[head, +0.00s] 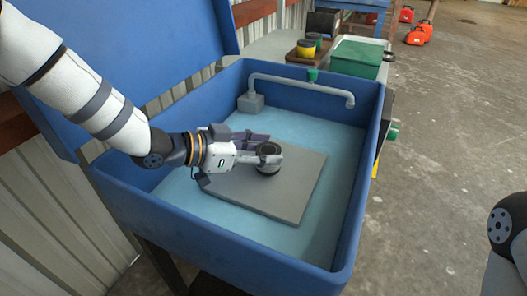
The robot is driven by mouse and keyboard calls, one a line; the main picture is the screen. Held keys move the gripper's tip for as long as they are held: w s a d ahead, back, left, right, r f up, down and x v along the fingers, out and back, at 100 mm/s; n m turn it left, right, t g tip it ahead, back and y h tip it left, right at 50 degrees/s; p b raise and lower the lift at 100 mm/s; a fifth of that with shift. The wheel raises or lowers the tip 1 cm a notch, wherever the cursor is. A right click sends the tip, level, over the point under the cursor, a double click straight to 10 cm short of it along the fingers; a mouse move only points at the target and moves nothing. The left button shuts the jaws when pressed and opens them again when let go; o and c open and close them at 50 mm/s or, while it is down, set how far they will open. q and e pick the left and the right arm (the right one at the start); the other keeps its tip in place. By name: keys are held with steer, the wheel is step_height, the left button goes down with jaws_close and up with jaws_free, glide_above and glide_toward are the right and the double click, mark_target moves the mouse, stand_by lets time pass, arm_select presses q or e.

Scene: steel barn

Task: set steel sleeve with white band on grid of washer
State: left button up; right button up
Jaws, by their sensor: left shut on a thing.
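The washer is a blue open basin (203,233) with a light blue floor. A flat grey plate (275,202) lies in it, which looks like the grid. My left gripper (266,153) reaches in from the left and is shut on a dark round sleeve (268,169) with a lighter edge. The sleeve is upright over the far part of the plate. I cannot tell whether its bottom touches the plate. A white band is not clear at this size. My right gripper is out of view; only part of my right arm shows at the right edge.
A grey pipe spout (300,84) runs along the basin's far side. The raised blue lid (130,45) stands behind at the left. A green-topped box (357,58) and dark and yellow round containers (306,49) are beyond. Red cases (418,34) stand on the floor.

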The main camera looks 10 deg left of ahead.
arm_select(q)
steer(key=shift+w+f, duration=0.1)
steer(key=shift+f, duration=0.1)
steer(key=shift+f, duration=0.15)
steer(key=o, duration=1.4)
